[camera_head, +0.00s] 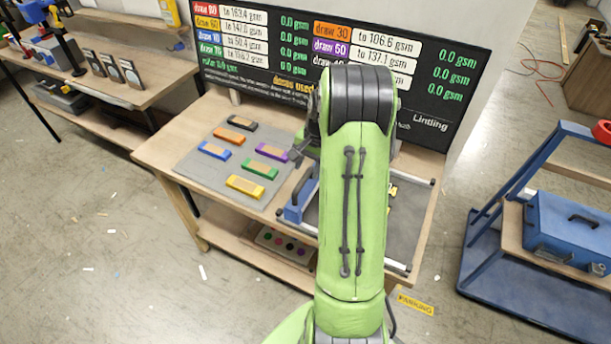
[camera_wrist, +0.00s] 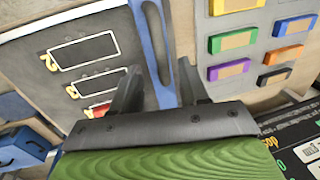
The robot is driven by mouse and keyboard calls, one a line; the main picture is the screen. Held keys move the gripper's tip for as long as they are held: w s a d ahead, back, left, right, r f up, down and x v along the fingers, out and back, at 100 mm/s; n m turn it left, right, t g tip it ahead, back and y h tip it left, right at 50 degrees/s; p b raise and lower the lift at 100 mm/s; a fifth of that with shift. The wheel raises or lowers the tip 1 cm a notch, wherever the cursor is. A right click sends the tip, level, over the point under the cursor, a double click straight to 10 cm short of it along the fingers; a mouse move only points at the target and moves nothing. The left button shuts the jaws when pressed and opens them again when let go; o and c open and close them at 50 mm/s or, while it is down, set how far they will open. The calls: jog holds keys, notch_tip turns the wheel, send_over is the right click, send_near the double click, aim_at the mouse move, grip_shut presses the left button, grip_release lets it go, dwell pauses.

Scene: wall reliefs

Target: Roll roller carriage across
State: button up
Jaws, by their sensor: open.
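The blue roller carriage (camera_head: 299,205), with a dark handle, sits at the left side of the railed print bed (camera_head: 405,215). My arm hides much of the bed in the head view. In the wrist view the carriage is a long blue bar (camera_wrist: 151,45) with a slotted handle, lying between the lines of my fingers. My gripper (camera_wrist: 160,90) is open and empty, with one dark finger on each side of the bar's line. I cannot tell whether either finger touches it. In the head view my gripper (camera_head: 305,148) shows partly beside my arm, above the bench.
A grey mat (camera_head: 205,178) with several coloured blocks lies left of the carriage. A dark display board (camera_head: 290,60) stands behind the bench. A blue cart with a toolbox (camera_head: 565,230) stands at the right.

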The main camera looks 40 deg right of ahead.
aim_at(304, 178)
jog(key=f, duration=0.2)
jog(key=w+f, duration=0.1)
jog(key=f, duration=0.1)
jog(key=shift+a+f, duration=0.2)
jog(key=shift+s, duration=0.1)
grip_shut()
